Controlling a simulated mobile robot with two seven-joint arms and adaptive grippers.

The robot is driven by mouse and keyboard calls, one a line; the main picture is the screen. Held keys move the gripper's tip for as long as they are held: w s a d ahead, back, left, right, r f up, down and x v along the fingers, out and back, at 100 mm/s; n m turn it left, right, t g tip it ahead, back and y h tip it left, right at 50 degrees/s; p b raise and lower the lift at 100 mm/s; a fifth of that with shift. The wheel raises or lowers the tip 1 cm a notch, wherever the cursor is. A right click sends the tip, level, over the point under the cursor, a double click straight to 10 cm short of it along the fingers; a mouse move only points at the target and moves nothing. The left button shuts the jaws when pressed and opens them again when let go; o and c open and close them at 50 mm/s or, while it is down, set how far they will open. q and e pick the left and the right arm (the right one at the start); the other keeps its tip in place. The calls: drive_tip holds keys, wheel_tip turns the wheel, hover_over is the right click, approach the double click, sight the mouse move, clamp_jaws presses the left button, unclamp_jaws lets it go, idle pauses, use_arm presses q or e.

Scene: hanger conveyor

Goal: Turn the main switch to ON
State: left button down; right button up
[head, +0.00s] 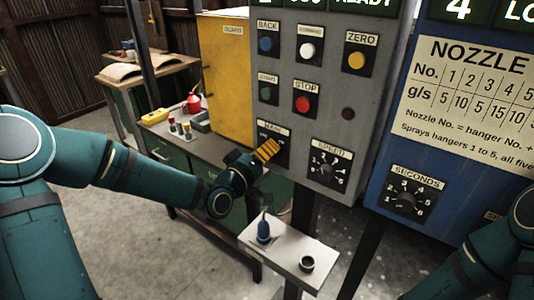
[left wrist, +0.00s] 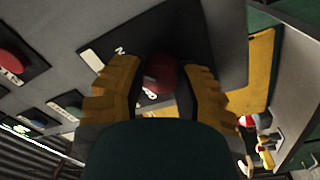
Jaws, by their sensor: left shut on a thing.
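The main switch is on a black plate (head: 284,134) under a MAIN label, low on the left of the grey control panel. Its red knob (left wrist: 163,73) shows between my yellow fingers in the left wrist view; the fingers hide it in the head view. My left gripper (head: 267,150) reaches the switch from the front left and is shut on the knob. Part of a small white mark shows by the knob, but I cannot tell which setting it points to. My right gripper is out of view; only part of that arm shows at the lower right.
Above the switch are the red STOP button (head: 303,104) and other buttons; the SPEED dial (head: 324,164) is to its right. A white shelf (head: 287,262) with a blue bottle (head: 263,230) and dark cup (head: 306,264) sits below. A yellow cabinet (head: 226,70) stands behind.

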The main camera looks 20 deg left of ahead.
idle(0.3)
use_arm(q)
drive_tip(key=c, duration=0.6)
unclamp_jaws()
drive_tip(key=v, duration=0.7)
drive_tip(key=shift+s+a, duration=0.1)
drive_tip(key=shift+s, duration=0.1)
